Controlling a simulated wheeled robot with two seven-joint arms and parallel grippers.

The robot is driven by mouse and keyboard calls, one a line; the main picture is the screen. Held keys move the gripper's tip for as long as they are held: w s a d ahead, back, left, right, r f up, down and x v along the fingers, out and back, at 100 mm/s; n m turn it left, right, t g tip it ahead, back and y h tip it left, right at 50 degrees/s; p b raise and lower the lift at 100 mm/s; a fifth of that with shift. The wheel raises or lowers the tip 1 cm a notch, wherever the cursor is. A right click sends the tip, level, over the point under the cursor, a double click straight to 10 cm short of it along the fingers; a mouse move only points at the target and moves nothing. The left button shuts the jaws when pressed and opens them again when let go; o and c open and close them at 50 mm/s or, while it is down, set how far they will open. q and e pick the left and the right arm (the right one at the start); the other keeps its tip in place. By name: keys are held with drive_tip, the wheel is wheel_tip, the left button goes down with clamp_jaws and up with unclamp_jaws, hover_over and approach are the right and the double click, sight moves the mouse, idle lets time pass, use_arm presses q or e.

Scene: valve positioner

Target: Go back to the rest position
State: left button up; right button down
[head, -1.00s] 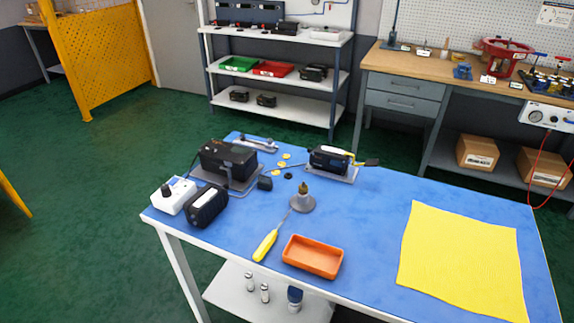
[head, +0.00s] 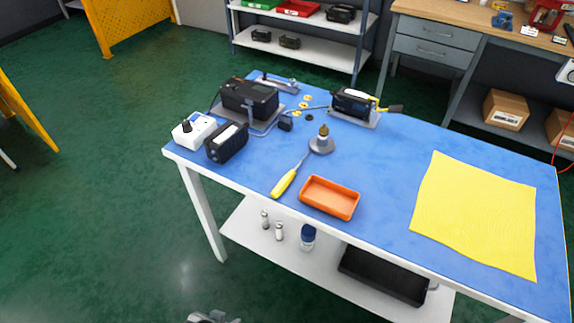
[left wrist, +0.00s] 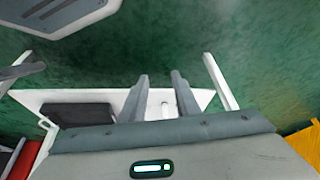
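My left gripper (left wrist: 160,82) shows in the left wrist view as two grey fingers with a clear gap and nothing between them. It is over the green floor and the table's lower shelf (left wrist: 185,96). In the head view a small grey piece at the bottom edge looks like part of my left gripper. A dark grey piece at the left edge of the left wrist view may be part of my right gripper; its fingers cannot be made out. The blue-topped table (head: 385,150) stands in front of me, and no gripper is over its top in the head view.
On the table are two black devices (head: 248,98) (head: 352,104), a black box (head: 227,144), a white box (head: 193,130), an orange tray (head: 330,198), a yellow-handled screwdriver (head: 284,183) and a yellow mat (head: 475,215). A black bin (head: 383,275) sits on the lower shelf.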

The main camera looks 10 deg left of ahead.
use_arm(q)
drive_tip(key=s+d+f+t, duration=0.1)
drive_tip(key=s+d+f, duration=0.1)
drive_tip(key=f, duration=1.5)
drive_tip(key=shift+s+f+t+h, duration=0.3)
drive_tip(key=shift+s+f+h, duration=0.1)
drive_tip(key=shift+s, duration=0.1)
drive_tip(key=shift+r, duration=0.1)
idle(0.5)
